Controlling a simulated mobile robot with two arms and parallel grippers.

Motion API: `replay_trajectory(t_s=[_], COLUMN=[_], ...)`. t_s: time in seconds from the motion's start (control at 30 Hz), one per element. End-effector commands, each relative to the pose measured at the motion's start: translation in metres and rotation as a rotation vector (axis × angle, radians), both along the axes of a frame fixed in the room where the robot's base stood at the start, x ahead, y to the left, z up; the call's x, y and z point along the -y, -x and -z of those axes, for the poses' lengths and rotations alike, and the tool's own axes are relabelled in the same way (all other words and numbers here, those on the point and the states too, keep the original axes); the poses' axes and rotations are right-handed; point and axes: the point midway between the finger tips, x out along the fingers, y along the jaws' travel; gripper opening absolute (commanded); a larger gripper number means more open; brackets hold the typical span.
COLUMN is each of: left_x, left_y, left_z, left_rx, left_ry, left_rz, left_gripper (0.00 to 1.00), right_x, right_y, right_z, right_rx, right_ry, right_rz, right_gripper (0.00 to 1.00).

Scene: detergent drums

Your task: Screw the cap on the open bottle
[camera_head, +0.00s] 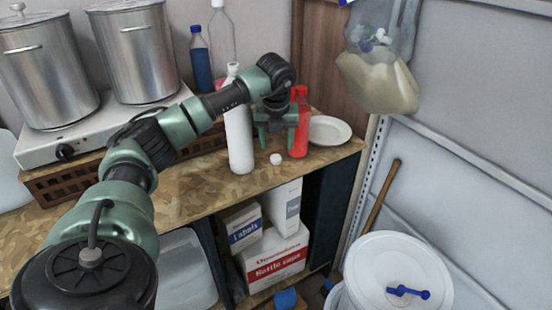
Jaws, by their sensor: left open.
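A small white cap (275,159) lies on the wooden counter (203,178) near its front edge. My left gripper (277,143) points down above the cap, with its fingers apart and nothing seen between them. A tall white bottle (239,142) stands upright left of the gripper; my arm crosses in front of its upper part, and its narrow top shows above the arm. I cannot tell for certain whether its mouth is open. A red bottle (299,122) with a red top stands just right of the gripper. My right gripper is out of view.
A white plate (328,131) lies right of the red bottle. A blue bottle (201,62) and a clear bottle (222,38) stand behind. Two steel pots (137,52) stand on a white hob at left. Boxes (273,256) fill the shelf below; a white-lidded drum (398,272) is lower right.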

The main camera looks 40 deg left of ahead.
Motion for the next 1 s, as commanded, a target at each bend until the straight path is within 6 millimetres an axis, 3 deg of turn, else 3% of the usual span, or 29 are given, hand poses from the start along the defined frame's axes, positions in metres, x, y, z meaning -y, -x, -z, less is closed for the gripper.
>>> replay_trajectory(t_s=[0.1,0.43,0.73,1.0], left_x=[-0.002,-0.003,-0.014,-0.015], left_y=[-0.002,-0.003,-0.012,-0.013], left_z=[0.011,0.016,0.055,0.062], left_rx=[-0.002,-0.002,-0.002,0.001], left_ry=[0.0,0.0,0.002,0.0], left_rz=[0.001,0.001,0.001,0.002], left_gripper=[0.57,0.57,0.57,0.57], right_x=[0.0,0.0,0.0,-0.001], right_y=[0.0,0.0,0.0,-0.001], right_z=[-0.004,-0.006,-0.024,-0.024], right_rx=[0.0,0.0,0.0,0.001], right_ry=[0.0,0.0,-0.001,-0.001], right_rz=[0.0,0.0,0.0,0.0], right_gripper=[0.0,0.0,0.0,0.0])
